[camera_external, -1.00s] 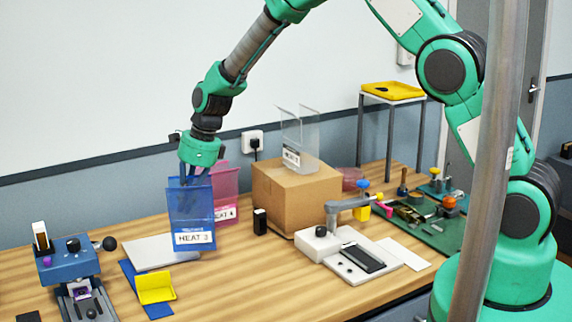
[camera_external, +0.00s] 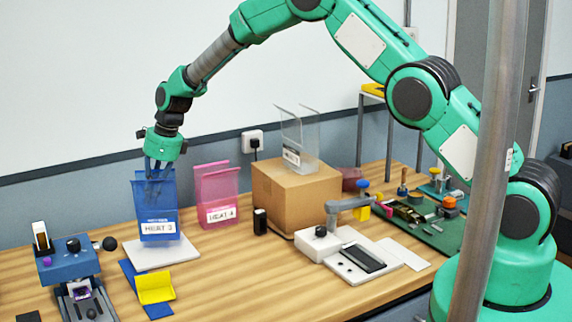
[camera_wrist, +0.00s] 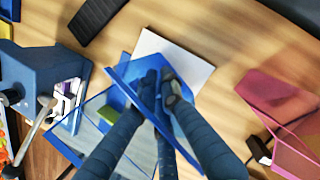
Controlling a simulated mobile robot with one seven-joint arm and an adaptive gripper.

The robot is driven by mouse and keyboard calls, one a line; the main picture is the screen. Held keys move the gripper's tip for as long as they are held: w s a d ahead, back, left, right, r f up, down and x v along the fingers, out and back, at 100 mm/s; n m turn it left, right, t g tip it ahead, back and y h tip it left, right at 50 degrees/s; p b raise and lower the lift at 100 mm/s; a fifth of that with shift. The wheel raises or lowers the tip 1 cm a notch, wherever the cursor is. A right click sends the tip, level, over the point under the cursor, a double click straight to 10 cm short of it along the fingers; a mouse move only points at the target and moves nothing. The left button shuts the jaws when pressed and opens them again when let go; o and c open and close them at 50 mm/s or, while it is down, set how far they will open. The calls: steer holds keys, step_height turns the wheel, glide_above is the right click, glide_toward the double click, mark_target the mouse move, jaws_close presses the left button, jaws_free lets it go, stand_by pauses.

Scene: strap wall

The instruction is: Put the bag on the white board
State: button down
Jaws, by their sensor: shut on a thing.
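The blue see-through bag (camera_external: 155,205) with a white "HEAT 3" label hangs upright from my gripper (camera_external: 158,172). My gripper is shut on its upper part. The white board (camera_external: 180,252) lies flat on the table, and the bag's lower edge is over its rear part in the external view. I cannot tell whether the bag touches the board. In the wrist view my fingers (camera_wrist: 160,85) cover part of the blue bag (camera_wrist: 118,75), with the white board (camera_wrist: 200,72) showing beyond it.
A pink "HEAT 4" bag (camera_external: 218,190) stands to the right. A blue machine (camera_external: 68,265) is at the left. A yellow holder (camera_external: 155,288) on a blue mat lies in front. A cardboard box (camera_external: 295,195) and a clamp device stand further right.

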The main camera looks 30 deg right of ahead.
mark_target(158, 202)
steer(key=shift+w+a, duration=0.1)
steer(key=shift+w, duration=0.15)
steer(key=shift+d+x, duration=0.15)
steer(key=shift+x, duration=0.75)
steer(key=shift+d+x, duration=0.2)
steer(key=shift+x, duration=0.7)
steer(key=shift+f, duration=0.15)
steer(key=c, duration=1.9)
jaws_free()
steer(key=shift+c, duration=0.2)
steer(key=shift+r, duration=0.2)
steer(key=v, duration=1.2)
